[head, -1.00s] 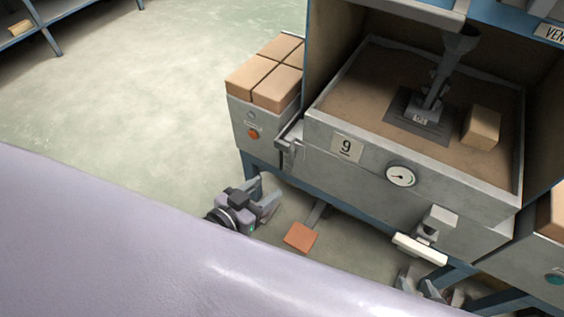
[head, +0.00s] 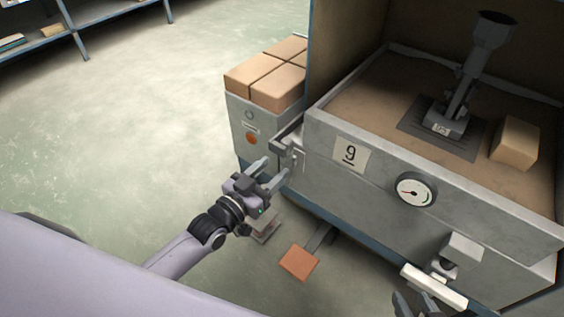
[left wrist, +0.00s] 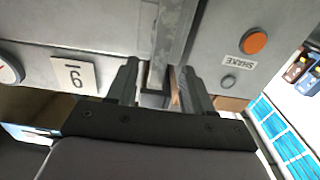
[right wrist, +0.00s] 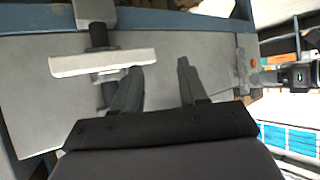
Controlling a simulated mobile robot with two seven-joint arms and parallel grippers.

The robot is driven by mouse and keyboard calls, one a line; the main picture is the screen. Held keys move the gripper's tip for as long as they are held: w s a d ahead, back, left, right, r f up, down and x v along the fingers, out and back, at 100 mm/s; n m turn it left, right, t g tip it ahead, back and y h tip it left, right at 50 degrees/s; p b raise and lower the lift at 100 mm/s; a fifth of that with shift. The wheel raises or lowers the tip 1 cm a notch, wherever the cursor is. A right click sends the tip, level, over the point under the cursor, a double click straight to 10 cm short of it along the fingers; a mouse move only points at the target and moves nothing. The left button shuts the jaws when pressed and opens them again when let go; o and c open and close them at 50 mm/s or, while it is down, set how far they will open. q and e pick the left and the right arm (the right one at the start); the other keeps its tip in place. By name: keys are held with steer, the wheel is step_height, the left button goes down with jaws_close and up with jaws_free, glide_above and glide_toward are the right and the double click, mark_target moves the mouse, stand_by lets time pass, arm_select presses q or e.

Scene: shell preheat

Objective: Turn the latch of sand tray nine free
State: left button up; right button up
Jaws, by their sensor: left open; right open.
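Sand tray nine (head: 330,185) is a grey metal tray of brown sand with a "9" plate on its front. A grey latch-like metal fitting (head: 291,155) sits at its left front corner. My left gripper (head: 276,171) is open and empty just in front of and below this fitting. In the left wrist view its fingers (left wrist: 156,78) stand apart, with a grey upright bar (left wrist: 171,35) ahead of them; I cannot tell whether they touch. A white bar handle (head: 434,287) is at the tray's lower right front. My right gripper (right wrist: 161,72) is open and empty, close beside this handle (right wrist: 100,62).
A dark metal fixture (head: 460,100) and a tan block (head: 515,143) are in the sand. A round gauge (head: 416,190) is on the tray front. A cabinet with bricks (head: 278,85) and an orange button stands left. An orange pedal (head: 299,262) is below. The floor at left is clear.

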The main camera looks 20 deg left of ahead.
mark_target(284, 160)
arm_select(q)
steer(key=shift+b+x, duration=0.5)
steer(key=shift+x, duration=1.85)
jaws_close()
